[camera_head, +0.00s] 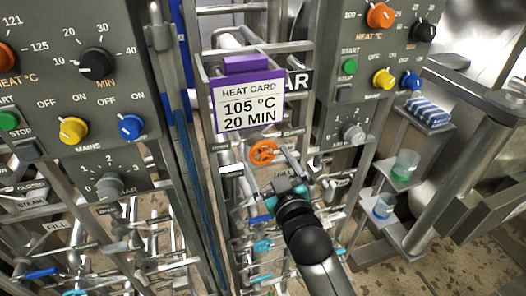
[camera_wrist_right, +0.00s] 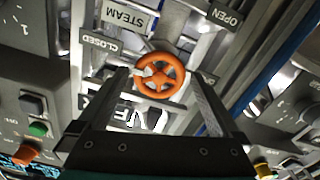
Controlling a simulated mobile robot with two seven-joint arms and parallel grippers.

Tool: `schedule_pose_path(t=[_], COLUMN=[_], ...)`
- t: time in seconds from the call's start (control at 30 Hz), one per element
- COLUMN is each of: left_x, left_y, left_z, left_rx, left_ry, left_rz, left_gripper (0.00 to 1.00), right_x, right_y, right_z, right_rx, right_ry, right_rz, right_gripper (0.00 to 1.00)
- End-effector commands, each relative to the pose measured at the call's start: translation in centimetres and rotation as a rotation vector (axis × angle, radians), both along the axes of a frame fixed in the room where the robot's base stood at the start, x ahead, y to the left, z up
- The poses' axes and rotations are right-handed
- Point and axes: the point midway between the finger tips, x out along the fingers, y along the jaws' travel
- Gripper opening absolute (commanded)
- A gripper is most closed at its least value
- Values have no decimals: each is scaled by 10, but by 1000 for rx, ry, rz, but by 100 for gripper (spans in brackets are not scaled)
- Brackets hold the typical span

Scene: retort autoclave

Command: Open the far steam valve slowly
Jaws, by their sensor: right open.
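The far steam valve has an orange handwheel (camera_head: 264,152), low on the pipe frame under the heat card. It also shows in the right wrist view (camera_wrist_right: 171,92), with plates reading STEAM (camera_wrist_right: 124,17), CLOSED (camera_wrist_right: 98,41) and OPEN (camera_wrist_right: 224,16) around it. My right gripper (camera_head: 268,164) is at the wheel from below. In the wrist view its two fingers stand apart, one on each side of the wheel, with visible gaps. I cannot tell how deep the wheel lies between them. My left gripper is out of view.
A heat card (camera_head: 249,103) reading 105 °C, 20 MIN hangs above the wheel. Control panels (camera_head: 75,85) (camera_head: 365,75) flank the frame. Pipes and blue-handled valves (camera_head: 263,246) crowd below. Shelves with cups (camera_head: 404,165) stand at the right.

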Motion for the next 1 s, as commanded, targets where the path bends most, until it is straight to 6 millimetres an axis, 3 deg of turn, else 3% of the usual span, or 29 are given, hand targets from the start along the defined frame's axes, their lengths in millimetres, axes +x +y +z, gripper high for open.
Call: schedule_pose_path(t=[0.1,0.3,0.7,1.0], left_x=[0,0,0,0], left_y=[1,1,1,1], left_z=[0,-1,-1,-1], left_rx=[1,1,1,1], left_ry=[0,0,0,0], left_rz=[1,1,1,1], left_gripper=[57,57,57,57], right_x=[17,32,36,35], right_y=[5,10,11,11], right_z=[1,0,0,0], right_rx=[0,0,0,0], right_ry=[-1,-1,0,0], right_rz=[0,0,0,0], right_gripper=[100,100,99,65])
